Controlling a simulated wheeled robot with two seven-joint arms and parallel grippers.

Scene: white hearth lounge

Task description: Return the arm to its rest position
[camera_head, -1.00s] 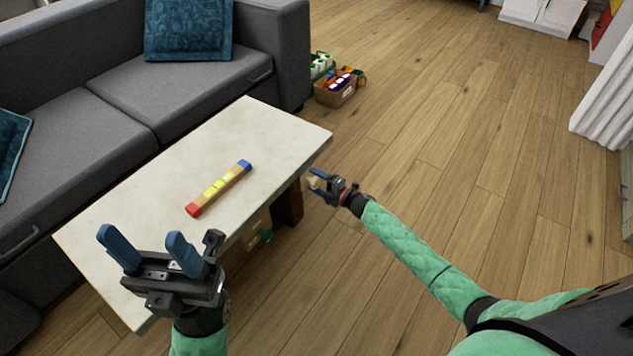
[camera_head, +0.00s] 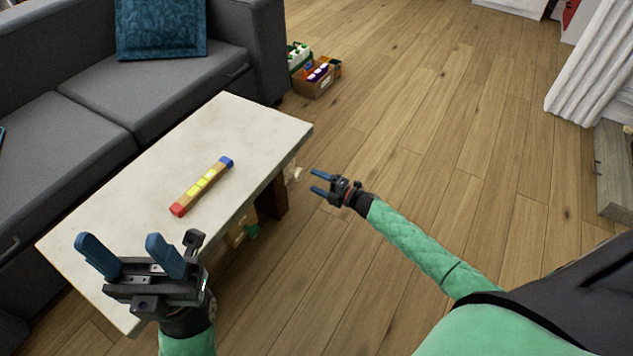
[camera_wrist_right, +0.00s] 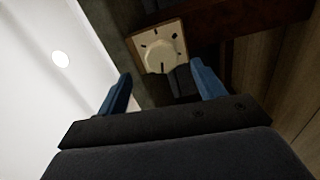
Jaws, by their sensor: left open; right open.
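My right gripper (camera_head: 320,182) is open and empty over the floor, just right of the coffee table's right end. In the right wrist view its two blue fingers (camera_wrist_right: 163,92) stand apart with nothing between them. Ahead of them is a pale round dial (camera_wrist_right: 157,55) on a square plate with dark marks. A pale knob-like part (camera_head: 293,173) shows at the table's side in the head view, apart from the fingers. My left gripper (camera_head: 130,257) is open and empty, above the near left part of the table.
The pale-topped coffee table (camera_head: 235,125) bears a wooden bar (camera_head: 202,186) with red, yellow and blue parts. A grey sofa (camera_head: 150,85) stands behind it. Boxes of small items (camera_head: 314,82) sit on the floor beyond. The wooden floor (camera_head: 430,120) to the right is clear.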

